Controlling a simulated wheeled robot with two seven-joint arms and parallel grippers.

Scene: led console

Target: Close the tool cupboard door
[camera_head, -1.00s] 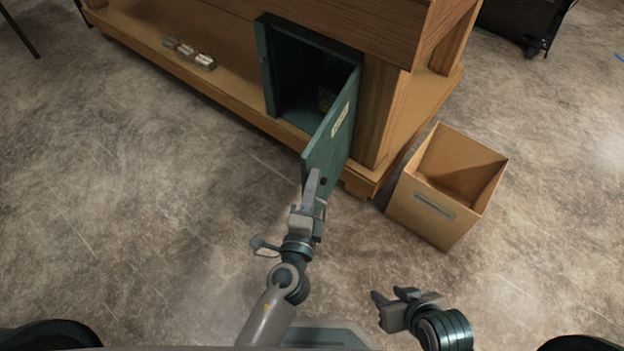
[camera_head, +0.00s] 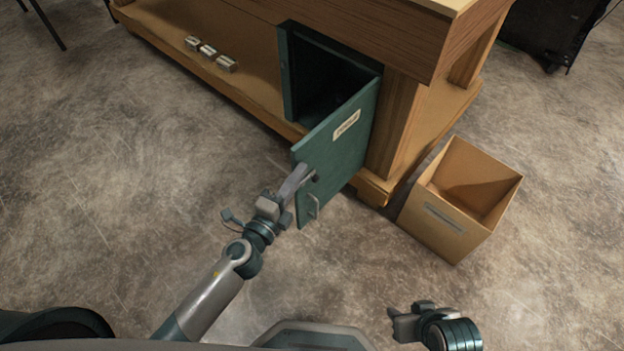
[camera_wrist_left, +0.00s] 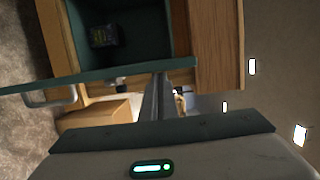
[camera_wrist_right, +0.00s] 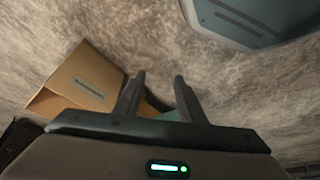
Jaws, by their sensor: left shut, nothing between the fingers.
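The tool cupboard's green door (camera_head: 340,155) stands part open, hinged at its right side, with its label and handle (camera_head: 313,206) facing me. The dark cupboard opening (camera_head: 320,80) shows behind it. My left gripper (camera_head: 302,172) is shut and empty, its fingertips at the door's outer face near the free edge. In the left wrist view, the closed fingers (camera_wrist_left: 158,78) meet the door (camera_wrist_left: 100,75) or nearly so; contact is not certain. The handle also shows there (camera_wrist_left: 50,98). My right gripper (camera_head: 392,320) is low at the front, away from the door; its fingers (camera_wrist_right: 159,78) are spread and empty.
A cardboard box (camera_head: 445,225) stands on the floor right of the cupboard. The wooden bench (camera_head: 415,110) surrounds the cupboard, with several small metallic blocks (camera_head: 209,52) on its lower shelf. The floor left of the door is clear.

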